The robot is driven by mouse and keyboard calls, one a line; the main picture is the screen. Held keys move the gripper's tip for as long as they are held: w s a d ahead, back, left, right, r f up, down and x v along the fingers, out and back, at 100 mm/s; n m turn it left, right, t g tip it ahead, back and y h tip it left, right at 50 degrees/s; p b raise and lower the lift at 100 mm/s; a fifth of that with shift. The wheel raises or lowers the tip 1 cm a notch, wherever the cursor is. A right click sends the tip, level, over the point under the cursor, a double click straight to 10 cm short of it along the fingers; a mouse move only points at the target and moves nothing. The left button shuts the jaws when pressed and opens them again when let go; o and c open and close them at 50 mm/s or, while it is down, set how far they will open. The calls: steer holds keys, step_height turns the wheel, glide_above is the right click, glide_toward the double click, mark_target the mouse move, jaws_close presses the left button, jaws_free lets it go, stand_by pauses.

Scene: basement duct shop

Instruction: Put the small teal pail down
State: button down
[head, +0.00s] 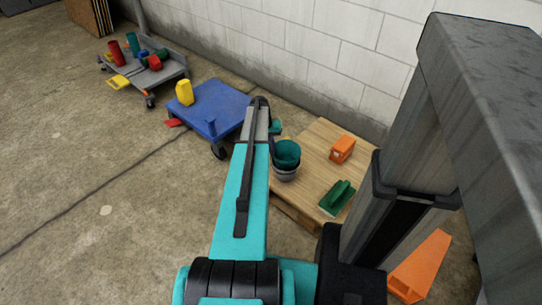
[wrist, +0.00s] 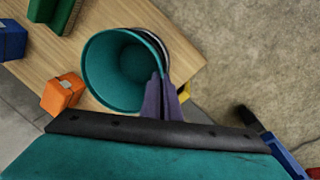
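The small teal pail (wrist: 112,70) fills the middle of the wrist view, its open mouth facing the camera. The two purple-grey fingers of my gripper (wrist: 162,100) are closed together at the pail's near right rim. In the head view the teal pail (head: 288,151) shows at the end of my arm, over the near left part of a low wooden platform (head: 312,150). A grey round vessel (head: 286,174) shows directly beneath the pail. I cannot tell whether the pail touches it or sits inside it. My fingers are mostly hidden in the head view.
An orange box (head: 342,148) and a green brush-like tool (head: 337,197) lie on the platform. A blue wheeled platform (head: 215,108) with a yellow item (head: 184,92) stands left. A grey cart (head: 140,66) with several items is farther back. The block wall is behind.

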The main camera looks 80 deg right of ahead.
steer(key=shift+f, duration=1.85)
steer(key=c, duration=2.5)
jaws_free()
steer(key=o, duration=0.5)
steer(key=shift+r, duration=0.1)
steer(key=r, duration=0.4)
steer(key=w+r+p, duration=0.1)
steer(key=r, duration=0.3)
steer(key=w+r+p, duration=0.1)
steer(key=r, duration=0.3)
steer(key=shift+w+a, duration=0.1)
steer(key=shift+w, duration=0.05)
